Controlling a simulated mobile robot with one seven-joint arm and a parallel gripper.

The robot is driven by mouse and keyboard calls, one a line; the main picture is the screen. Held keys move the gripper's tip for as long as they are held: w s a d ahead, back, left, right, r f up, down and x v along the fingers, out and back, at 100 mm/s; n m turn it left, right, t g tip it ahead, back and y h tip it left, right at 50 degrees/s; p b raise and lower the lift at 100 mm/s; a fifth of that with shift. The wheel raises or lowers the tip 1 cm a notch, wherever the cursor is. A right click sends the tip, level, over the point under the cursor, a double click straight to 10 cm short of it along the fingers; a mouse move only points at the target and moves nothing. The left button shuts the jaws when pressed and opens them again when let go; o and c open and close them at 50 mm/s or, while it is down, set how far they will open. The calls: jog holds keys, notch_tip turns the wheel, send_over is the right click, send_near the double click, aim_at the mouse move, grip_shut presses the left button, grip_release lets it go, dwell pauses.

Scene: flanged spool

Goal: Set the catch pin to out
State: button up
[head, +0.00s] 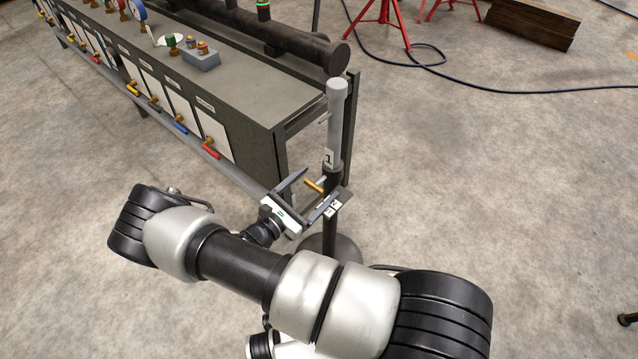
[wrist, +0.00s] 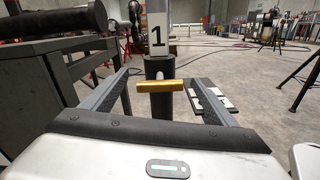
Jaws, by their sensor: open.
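The catch pin (head: 314,186) is a small brass-coloured crossbar on the upright post (head: 335,125), below a label reading 1. In the wrist view the brass bar (wrist: 160,86) lies level across the front of the post (wrist: 157,30), on a short pale stem. My gripper (head: 322,183) is open, with one finger on each side of the bar. In the wrist view my gripper (wrist: 157,84) shows a gap between each fingertip and the bar's ends. I cannot tell how far the pin sticks out of the post.
A small dark plate with white labels (wrist: 208,102) sits beside the post, close to my right finger. A long grey bench (head: 235,95) with valves and a thick dark pipe (head: 285,42) stands to the left. Open concrete floor (head: 500,170) lies to the right.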

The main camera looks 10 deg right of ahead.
jog(key=shift+x, duration=1.05)
jog(key=c, duration=1.5)
jog(key=shift+v, duration=1.75)
jog(key=o, duration=1.5)
jog(key=shift+a, duration=0.1)
